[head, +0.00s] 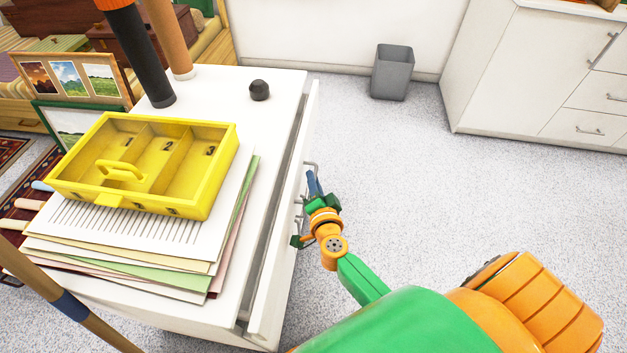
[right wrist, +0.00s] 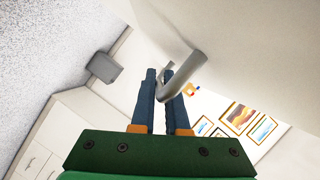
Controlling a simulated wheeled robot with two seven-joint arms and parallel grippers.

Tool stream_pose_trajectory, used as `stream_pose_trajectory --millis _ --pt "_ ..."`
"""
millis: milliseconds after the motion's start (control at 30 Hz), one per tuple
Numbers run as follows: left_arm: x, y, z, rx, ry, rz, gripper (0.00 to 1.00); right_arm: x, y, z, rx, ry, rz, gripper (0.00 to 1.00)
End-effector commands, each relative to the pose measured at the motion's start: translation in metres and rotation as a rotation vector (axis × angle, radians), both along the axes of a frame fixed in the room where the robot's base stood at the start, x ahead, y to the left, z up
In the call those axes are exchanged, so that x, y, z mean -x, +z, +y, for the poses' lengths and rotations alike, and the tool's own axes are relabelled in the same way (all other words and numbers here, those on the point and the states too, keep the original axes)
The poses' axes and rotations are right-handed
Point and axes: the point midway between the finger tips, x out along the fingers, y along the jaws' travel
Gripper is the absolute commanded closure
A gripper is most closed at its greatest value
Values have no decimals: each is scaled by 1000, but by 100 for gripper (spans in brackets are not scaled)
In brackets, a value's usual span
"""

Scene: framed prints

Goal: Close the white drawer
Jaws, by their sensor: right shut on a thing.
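The white drawer (head: 277,250) is in the right side of the white cabinet in the head view. It stands slightly open, with a narrow dark gap behind its front panel. My right gripper (head: 313,185) is at the drawer's front, shut on its grey metal handle (head: 312,166). In the right wrist view, the blue fingers (right wrist: 163,95) of that gripper are at the curved handle (right wrist: 188,72), which partly covers one finger. The drawer's inside is mostly hidden. My left gripper is not in view.
On the cabinet top (head: 275,87) are a yellow divided box (head: 150,160) on stacked papers (head: 210,255) and a small dark knob-like object (head: 259,90). A grey bin (head: 392,72) stands by the wall. White counter drawers (head: 590,110) are at the right. The floor between is clear.

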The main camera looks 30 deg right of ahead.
Motion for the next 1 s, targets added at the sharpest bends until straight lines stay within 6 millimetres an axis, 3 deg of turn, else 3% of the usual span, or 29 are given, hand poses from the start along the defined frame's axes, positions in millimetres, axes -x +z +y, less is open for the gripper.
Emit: stream_pose_trajectory --millis 267,533,867,900,1000 --pt "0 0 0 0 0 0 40 0 -1 1 -1 1 3 100" --pt "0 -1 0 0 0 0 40 -21 -2 30 -4 0 3 100" --pt "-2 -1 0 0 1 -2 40 -24 -1 35 -4 5 2 100" --pt "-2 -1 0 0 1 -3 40 -25 -1 35 -4 5 1 80" --pt "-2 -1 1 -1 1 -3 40 -25 -1 34 -2 4 1 58"
